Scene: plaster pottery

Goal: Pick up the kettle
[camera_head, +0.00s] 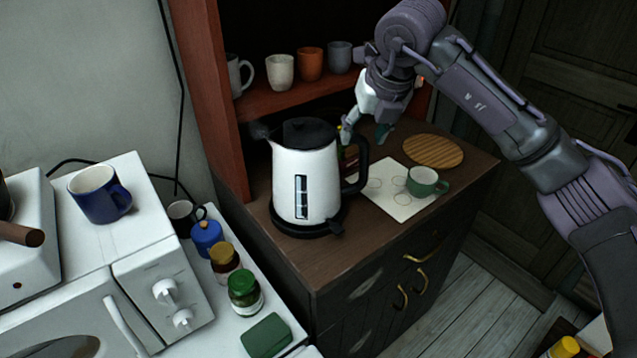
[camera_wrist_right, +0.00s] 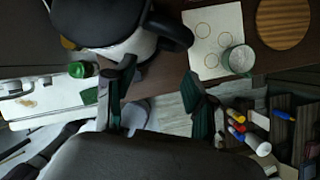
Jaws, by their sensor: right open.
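The kettle (camera_head: 303,180) is white with a black lid, a black handle on its right side and a black base. It stands upright on the dark wooden cabinet top. My right gripper (camera_head: 365,132) is open and empty, behind and to the right of the kettle, close to the handle (camera_head: 356,165). In the right wrist view my fingers (camera_wrist_right: 158,92) are spread apart, and the kettle (camera_wrist_right: 118,40) with its handle (camera_wrist_right: 170,32) lies beyond them at the upper left. I cannot tell whether a finger touches the handle. My left gripper is in neither view.
A green cup (camera_head: 424,182) stands on a white sheet (camera_head: 385,203) right of the kettle, near a round wooden board (camera_head: 433,151). Several cups, including an orange one (camera_head: 311,64), stand on the red shelf. Jars and a blue mug (camera_head: 98,194) are at the left.

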